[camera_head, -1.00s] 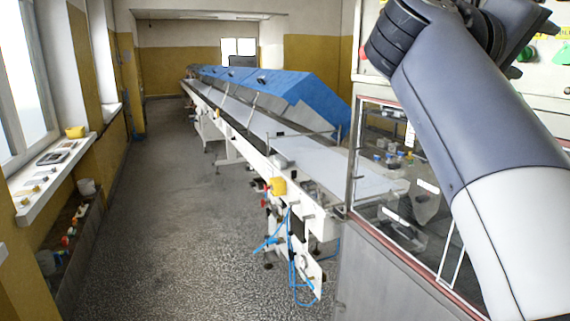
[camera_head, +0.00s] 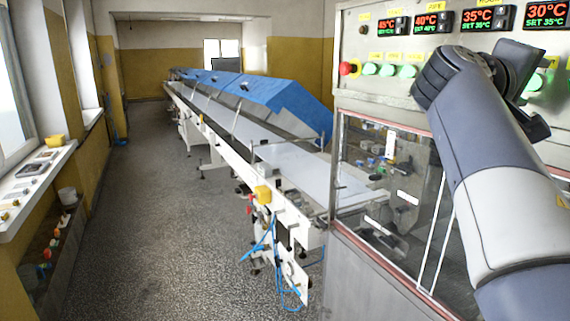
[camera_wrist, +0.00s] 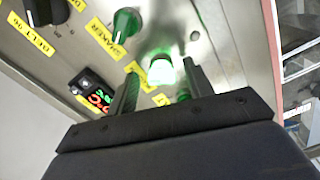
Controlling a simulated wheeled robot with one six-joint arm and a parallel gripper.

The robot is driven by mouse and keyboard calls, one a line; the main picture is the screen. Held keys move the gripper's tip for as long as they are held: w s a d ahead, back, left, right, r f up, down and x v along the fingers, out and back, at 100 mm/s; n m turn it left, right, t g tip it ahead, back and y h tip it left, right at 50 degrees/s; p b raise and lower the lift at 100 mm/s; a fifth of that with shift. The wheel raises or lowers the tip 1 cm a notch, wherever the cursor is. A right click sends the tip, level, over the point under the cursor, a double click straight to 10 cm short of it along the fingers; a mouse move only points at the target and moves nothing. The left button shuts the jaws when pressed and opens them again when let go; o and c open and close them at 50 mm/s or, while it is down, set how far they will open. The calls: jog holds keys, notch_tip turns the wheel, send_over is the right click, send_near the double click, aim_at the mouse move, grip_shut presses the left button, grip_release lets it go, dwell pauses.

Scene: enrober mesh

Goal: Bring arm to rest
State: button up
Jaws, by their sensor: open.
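My arm (camera_head: 495,165) reaches up from the lower right of the head view, in front of the control cabinet. My gripper is mostly hidden there behind my own wrist. In the wrist view my gripper (camera_wrist: 160,72) is open, with two dark fingers apart and nothing held between them. A lit green-white button (camera_wrist: 161,70) on the panel shows between the fingers. I cannot tell how far the fingertips are from the panel.
The control panel (camera_head: 385,48) has several temperature displays, green buttons and a red-and-yellow button (camera_head: 349,68). A glass-fronted case (camera_head: 385,185) stands below it. A long conveyor (camera_head: 300,170) with blue covers runs back, left of the cabinet. Open floor (camera_head: 160,220) lies left.

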jog(key=a+n+p, duration=0.1)
jog(key=n+p, duration=0.1)
jog(key=n, duration=0.1)
jog(key=a+n+p, duration=0.1)
jog(key=n+p, duration=0.2)
jog(key=s+a+n+p, duration=0.1)
jog(key=n+p, duration=0.2)
jog(key=shift+s+a+n, duration=0.1)
jog(key=shift+a+n, duration=0.1)
jog(key=shift+n, duration=0.1)
dwell(0.4)
